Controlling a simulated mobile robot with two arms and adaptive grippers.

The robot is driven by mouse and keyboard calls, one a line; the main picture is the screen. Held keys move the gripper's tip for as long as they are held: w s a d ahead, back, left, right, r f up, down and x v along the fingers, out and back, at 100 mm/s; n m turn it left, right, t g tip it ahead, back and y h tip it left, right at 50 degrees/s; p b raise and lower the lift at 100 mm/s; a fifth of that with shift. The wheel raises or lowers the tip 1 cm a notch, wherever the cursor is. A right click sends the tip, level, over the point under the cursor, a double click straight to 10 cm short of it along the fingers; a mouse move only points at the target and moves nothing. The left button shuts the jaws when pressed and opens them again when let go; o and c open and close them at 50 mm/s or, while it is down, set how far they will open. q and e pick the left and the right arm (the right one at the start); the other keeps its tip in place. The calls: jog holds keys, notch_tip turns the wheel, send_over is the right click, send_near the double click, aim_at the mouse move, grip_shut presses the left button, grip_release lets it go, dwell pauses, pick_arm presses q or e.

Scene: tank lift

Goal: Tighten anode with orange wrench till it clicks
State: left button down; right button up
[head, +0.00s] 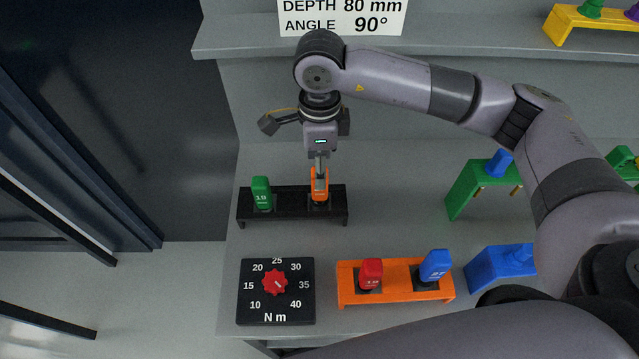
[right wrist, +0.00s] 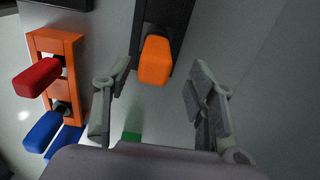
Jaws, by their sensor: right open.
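The orange wrench (head: 320,188) stands upright in the right slot of a black rack (head: 284,219) on the bench. Its orange handle also shows in the right wrist view (right wrist: 155,60), ahead of the jaws. My right gripper (head: 320,165) is right above and around the handle's top in the head view. In the right wrist view its two fingers (right wrist: 160,105) are spread wide, with nothing between them. My left gripper does not show. No anode can be made out.
A green tool (head: 262,193) stands in the rack's left slot. A black torque dial (head: 250,300) with a red knob (head: 274,284) lies in front. An orange rack (head: 395,296) holds a red tool (head: 371,274) and a blue tool (head: 434,265). A sign reads depth 80 mm, angle 90°.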

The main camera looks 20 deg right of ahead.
aim_at(320, 193)
jog(key=shift+s+f+p, duration=0.2)
jog(key=shift+f+p, duration=0.25)
jog(key=shift+f, duration=0.05)
notch_tip(320, 193, down, 4)
jog(key=shift+s+r+p, duration=0.15)
jog(key=shift+p, duration=0.75)
jog(key=shift+a+f, duration=0.1)
jog(key=shift+f, duration=0.3)
jog(key=shift+c, duration=0.2)
grip_shut()
